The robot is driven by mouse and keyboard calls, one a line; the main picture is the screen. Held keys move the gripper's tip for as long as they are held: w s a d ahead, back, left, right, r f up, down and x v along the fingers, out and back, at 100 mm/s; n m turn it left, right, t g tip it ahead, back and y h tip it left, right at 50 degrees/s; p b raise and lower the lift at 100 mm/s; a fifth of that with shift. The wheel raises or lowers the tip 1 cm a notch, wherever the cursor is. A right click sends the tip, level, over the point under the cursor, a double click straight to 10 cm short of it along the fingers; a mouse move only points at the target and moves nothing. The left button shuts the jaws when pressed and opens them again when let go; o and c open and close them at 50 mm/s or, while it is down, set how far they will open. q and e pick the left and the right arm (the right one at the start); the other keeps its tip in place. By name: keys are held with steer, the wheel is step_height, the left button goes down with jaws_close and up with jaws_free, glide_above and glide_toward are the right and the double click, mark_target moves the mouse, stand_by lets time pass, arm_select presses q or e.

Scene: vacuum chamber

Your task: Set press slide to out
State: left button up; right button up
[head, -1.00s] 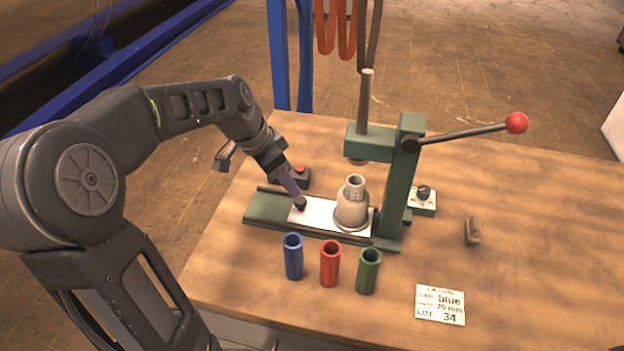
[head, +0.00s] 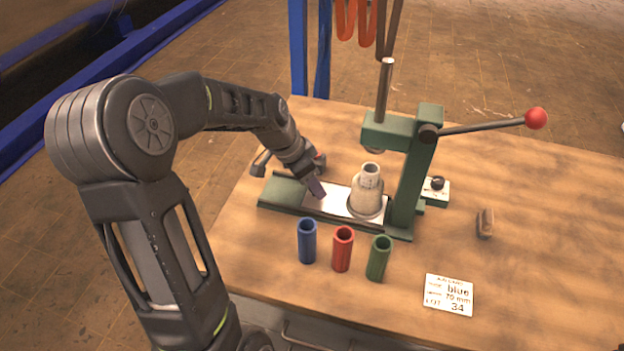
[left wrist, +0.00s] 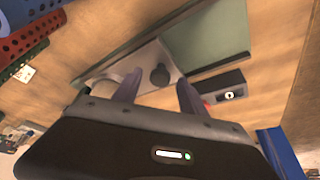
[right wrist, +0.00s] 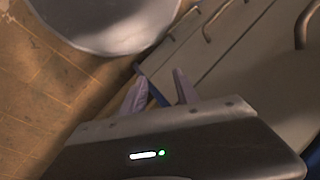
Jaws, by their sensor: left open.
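The press slide is a pale plate (head: 325,204) on the green rail base (head: 281,192) of the arbor press (head: 408,175). It carries a beige round fixture (head: 366,198), which stands at about the ram. A dark round knob (left wrist: 160,75) sits on the plate in the left wrist view. My left gripper (left wrist: 157,88) is open, with its fingers apart on either side of the knob in that picture; contact cannot be told. In the head view my left gripper (head: 317,190) is low over the plate and hides the knob. My right gripper (right wrist: 160,75) is open and empty, away from the press.
Blue (head: 307,241), red (head: 342,249) and green (head: 379,258) tubes stand in front of the rail. A label card (head: 449,295) lies at front right. The red-balled lever (head: 536,118) sticks out right. A dark box (left wrist: 220,88) sits beside the rail.

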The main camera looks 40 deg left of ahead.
arm_select(q)
steer(key=shift+f, duration=0.15)
steer(key=shift+c, duration=0.3)
jaws_close()
stand_by(1.1)
